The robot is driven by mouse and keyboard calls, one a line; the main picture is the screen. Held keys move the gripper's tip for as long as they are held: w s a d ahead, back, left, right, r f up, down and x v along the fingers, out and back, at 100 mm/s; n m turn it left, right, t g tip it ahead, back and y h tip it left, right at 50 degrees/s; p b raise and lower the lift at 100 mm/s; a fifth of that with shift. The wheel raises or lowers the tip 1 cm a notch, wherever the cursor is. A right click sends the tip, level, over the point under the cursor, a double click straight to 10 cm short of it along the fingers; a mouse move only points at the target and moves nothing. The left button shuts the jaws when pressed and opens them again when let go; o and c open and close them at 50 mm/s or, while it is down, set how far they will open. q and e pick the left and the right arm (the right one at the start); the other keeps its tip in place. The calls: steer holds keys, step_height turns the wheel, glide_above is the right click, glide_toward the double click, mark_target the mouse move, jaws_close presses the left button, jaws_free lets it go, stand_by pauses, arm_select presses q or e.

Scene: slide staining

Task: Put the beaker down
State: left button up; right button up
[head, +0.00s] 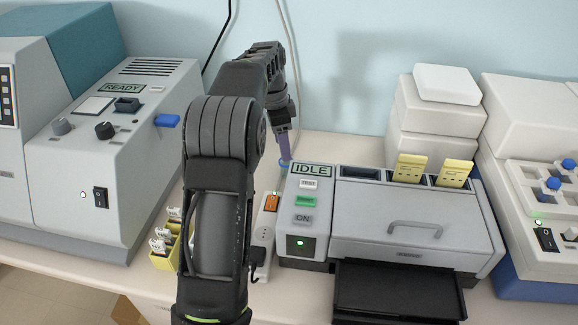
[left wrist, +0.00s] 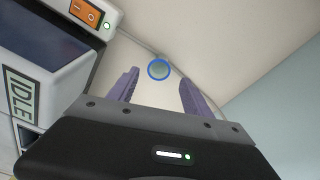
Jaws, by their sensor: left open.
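The beaker, a small round vessel with a blue rim (left wrist: 158,69), shows from above in the left wrist view, between the fingertips in the picture. Its blue edge shows in the head view (head: 284,164) behind the IDLE machine, low at the back of the counter; most of it is hidden. My left gripper (head: 284,143) points down just above it in the head view. Its purple fingers are spread (left wrist: 157,78) in the left wrist view and hold nothing. I see no finger closed on the beaker. My right gripper is out of view.
The grey IDLE machine (head: 415,215) with yellow racks (head: 411,168) stands right of the beaker. A power strip (head: 265,228) lies left of it. The READY machine (head: 110,140) is at left. A cable (head: 288,60) hangs by the wall. Some counter around the beaker is bare.

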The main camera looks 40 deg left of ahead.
mark_target(286, 168)
arm_select(q)
steer(key=shift+w+d+f, duration=0.1)
steer(key=shift+w+f, duration=0.1)
steer(key=shift+f, duration=1.2)
steer(key=shift+f+p, duration=0.3)
steer(key=shift+p, duration=0.1)
steer(key=f, duration=0.1)
steer(key=f+p, duration=0.1)
steer(key=f, duration=0.1)
steer(key=shift+d+f, duration=0.25)
steer(key=shift+w+f, duration=0.15)
steer(key=shift+f, duration=0.4)
steer(key=shift+c, duration=0.4)
jaws_close()
